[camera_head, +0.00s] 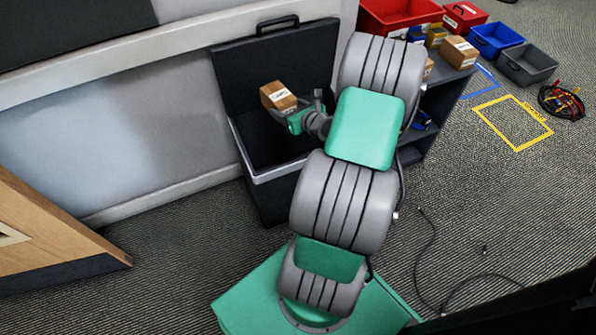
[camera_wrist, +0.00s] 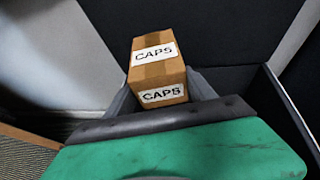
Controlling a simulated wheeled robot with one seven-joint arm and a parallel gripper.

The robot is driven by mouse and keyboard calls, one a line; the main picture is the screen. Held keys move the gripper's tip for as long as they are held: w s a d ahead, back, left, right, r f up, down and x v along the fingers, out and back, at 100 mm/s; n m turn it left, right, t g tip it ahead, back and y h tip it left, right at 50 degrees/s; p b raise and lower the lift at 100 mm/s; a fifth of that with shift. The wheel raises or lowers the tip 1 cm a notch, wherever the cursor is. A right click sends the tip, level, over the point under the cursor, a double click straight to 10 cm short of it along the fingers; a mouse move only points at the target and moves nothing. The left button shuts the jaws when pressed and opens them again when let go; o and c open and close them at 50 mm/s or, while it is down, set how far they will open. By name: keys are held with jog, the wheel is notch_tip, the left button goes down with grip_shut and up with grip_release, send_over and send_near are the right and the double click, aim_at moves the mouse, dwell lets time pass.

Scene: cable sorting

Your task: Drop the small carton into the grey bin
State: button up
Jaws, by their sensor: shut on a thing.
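A small brown carton (camera_head: 278,96) is held up by my gripper (camera_head: 281,108) over the open black case at the back wall. In the wrist view the carton (camera_wrist: 157,72) shows two white labels reading CAPS. My gripper (camera_wrist: 163,98) is shut on it, with one finger on each side of its lower end. The carton's underside is hidden. A grey open bin (camera_head: 526,66) stands on the floor at the far right, well apart from my gripper, and looks empty.
The black case (camera_head: 244,135) has its lid (camera_head: 285,58) raised against the wall. A dark shelf unit (camera_head: 447,95) bears a red bin (camera_head: 398,14) and several cartons. A blue bin (camera_head: 495,41) stands beside the grey one. Coiled cables (camera_head: 562,100) and a yellow floor square (camera_head: 512,122) lie nearby.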

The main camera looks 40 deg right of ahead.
jog(key=s+d+f+h+b, duration=0.1)
jog(key=d+f+b, duration=0.2)
jog(key=f+b, duration=0.1)
jog(key=s+d+f+m+b, duration=0.1)
jog(key=d+f+b, duration=0.2)
jog(key=f, duration=0.4)
jog(key=shift+s+f+h+b, duration=0.25)
jog(key=shift+h+b, duration=0.15)
jog(key=shift+b, duration=0.2)
jog(key=o, duration=1.6)
jog(key=shift+g, duration=0.3)
jog(key=shift+c, duration=0.2)
jog(key=p+v, duration=0.3)
jog(key=v, duration=0.5)
